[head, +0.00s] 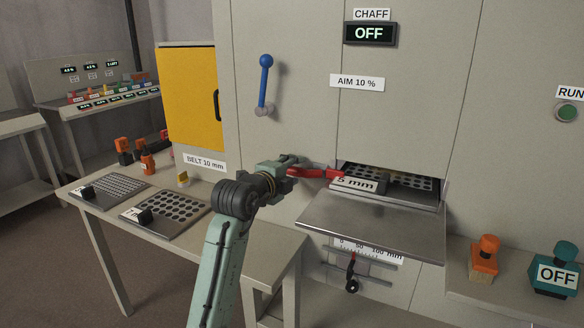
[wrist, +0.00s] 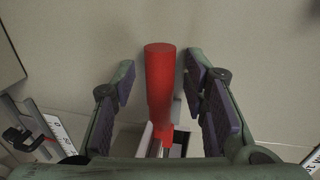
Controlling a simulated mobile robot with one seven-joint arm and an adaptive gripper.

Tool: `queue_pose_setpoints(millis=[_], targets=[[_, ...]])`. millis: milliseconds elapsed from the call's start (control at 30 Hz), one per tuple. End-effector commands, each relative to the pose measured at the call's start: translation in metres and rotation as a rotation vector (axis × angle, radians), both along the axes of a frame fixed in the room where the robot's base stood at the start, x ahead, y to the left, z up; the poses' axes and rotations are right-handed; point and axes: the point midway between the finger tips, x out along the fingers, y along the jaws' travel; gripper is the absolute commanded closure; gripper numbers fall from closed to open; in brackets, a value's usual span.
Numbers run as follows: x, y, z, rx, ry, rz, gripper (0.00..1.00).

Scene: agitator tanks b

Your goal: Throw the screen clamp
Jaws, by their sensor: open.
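A red handle (head: 318,172), which looks like the screen clamp, sticks out at the left end of the slot holding a screen (head: 404,187) labelled 5 mm. In the wrist view the red handle (wrist: 161,85) stands between the two fingers of my gripper (wrist: 158,90), with a gap on each side. My gripper (head: 297,166) is open around the handle, at its left end in the head view. The handle's base is partly hidden in the wrist view.
A metal shelf (head: 375,222) juts out below the slot. A blue lever (head: 265,80) stands upright on the panel above. A table (head: 225,238) at left carries two spare screens. A sign reads CHAFF above an OFF display (head: 370,33).

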Motion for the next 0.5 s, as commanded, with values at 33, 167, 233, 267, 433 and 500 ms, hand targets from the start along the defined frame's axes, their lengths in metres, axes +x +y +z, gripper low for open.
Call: queue_pose_setpoints(millis=[33,167,233,267,433,500], targets=[[0.0016,-0.0008,0.0002,0.000,0.000,0.000,0.60],[0.0028,-0.0010,-0.0007,0.000,-0.001,0.001,0.60],[0.0026,-0.0010,-0.0008,0.000,-0.001,0.001,0.60],[0.0025,-0.0010,-0.0007,0.000,-0.001,0.001,0.60],[0.0024,-0.0008,-0.0006,0.000,-0.001,0.001,0.68],[0.0024,-0.0008,-0.0006,0.000,-0.001,0.001,0.73]])
